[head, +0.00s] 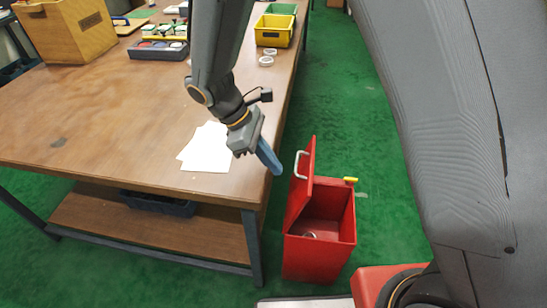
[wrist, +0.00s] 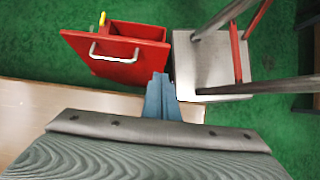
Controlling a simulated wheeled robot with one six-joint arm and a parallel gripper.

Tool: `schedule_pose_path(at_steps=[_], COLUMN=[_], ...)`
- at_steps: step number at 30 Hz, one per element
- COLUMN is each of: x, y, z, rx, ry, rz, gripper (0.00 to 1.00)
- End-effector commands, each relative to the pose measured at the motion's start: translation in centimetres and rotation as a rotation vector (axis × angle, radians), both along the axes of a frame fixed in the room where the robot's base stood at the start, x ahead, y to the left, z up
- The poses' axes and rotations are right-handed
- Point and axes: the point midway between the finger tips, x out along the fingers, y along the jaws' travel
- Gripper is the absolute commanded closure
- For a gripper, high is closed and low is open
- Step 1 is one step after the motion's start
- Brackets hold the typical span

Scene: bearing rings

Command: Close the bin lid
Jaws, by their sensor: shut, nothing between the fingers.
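A red bin (head: 320,255) stands on the green floor at the right end of the table. Its red lid (head: 301,190) is raised and tilted steeply on the bin's left side, with a pale handle (head: 300,164) on its outer face. A small ring-like thing shows inside the open bin. In the wrist view the lid (wrist: 112,68) and its handle (wrist: 113,57) lie at the upper left. My gripper (head: 276,170) is shut and empty, pointing down at the table's edge just left of the lid, apart from it. It also shows in the wrist view (wrist: 160,80).
The wooden table (head: 100,120) holds white papers (head: 207,150), two pale rings (head: 267,57), a yellow bin (head: 273,32), a green bin (head: 281,10) and a wooden box (head: 68,30). Its edge is close to my gripper. Green floor (head: 350,110) is clear behind the red bin.

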Motion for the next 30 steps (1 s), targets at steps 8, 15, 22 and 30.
schedule_pose_path(at_steps=[8,15,22,30], x=[-0.7,-1.2,-1.4,-1.4], y=[-2.9,-5.8,-6.8,-6.8], z=[-4.8,-5.9,-6.2,-6.3], rx=[-0.002,0.000,0.001,0.001], ry=[0.004,0.002,0.001,0.000], rz=[-0.003,-0.003,-0.003,-0.002], gripper=[1.00,1.00,1.00,1.00])
